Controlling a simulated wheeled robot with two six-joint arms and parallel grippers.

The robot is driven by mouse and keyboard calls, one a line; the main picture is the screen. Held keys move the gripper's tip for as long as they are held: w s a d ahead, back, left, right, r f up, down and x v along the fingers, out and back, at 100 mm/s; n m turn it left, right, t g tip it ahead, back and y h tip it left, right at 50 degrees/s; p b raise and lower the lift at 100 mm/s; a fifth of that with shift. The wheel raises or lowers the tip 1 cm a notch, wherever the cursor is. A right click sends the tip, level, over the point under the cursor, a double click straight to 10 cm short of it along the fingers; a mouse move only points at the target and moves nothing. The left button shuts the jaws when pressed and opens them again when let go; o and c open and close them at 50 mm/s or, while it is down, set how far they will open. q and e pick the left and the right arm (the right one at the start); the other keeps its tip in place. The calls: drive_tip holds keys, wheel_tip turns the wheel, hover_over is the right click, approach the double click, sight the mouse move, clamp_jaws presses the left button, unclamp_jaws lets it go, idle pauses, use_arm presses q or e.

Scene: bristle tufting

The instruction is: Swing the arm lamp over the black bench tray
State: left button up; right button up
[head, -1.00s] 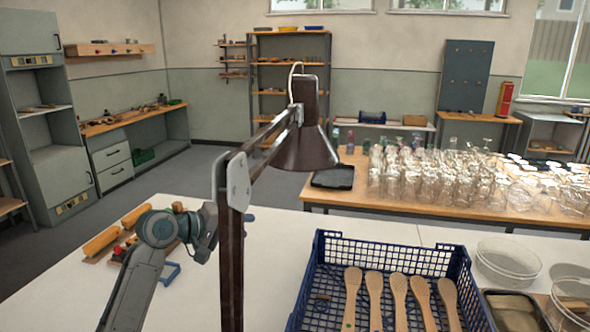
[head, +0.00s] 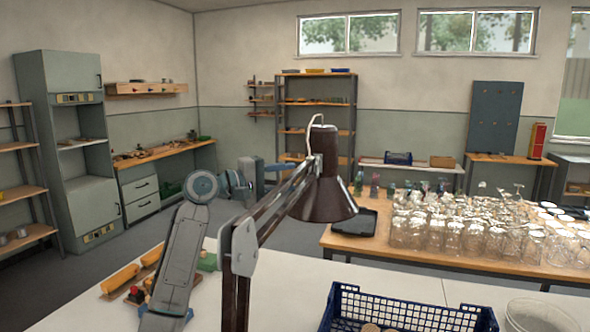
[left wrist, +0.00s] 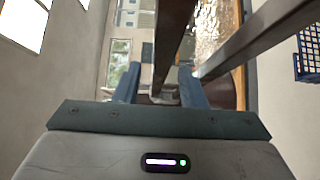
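The dark brown arm lamp (head: 325,202) stands in front of me, its jointed arm slanting up and right to a cone shade. The shade shows just left of the black bench tray (head: 366,226), partly covering it; the tray lies on the wooden table's left end. My left gripper (head: 280,168) is raised behind the lamp's arm, pointing right toward the shade. In the left wrist view my left gripper (left wrist: 160,88) has its two blue fingers apart, with dark lamp bars (left wrist: 172,40) crossing between and in front of them. Contact cannot be told. My right gripper is out of view.
A blue basket (head: 405,312) stands on the white bench (head: 285,280), right of the lamp post. Many glass vessels (head: 480,235) crowd the wooden table right of the tray. Orange rollers (head: 120,278) lie at the left. A clear round dish (head: 540,316) is at right.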

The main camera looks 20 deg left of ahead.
use_arm(q)
drive_tip(key=shift+p+x, duration=0.35)
drive_tip(key=shift+x, duration=1.1)
drive_tip(key=shift+c, duration=0.5)
clamp_jaws()
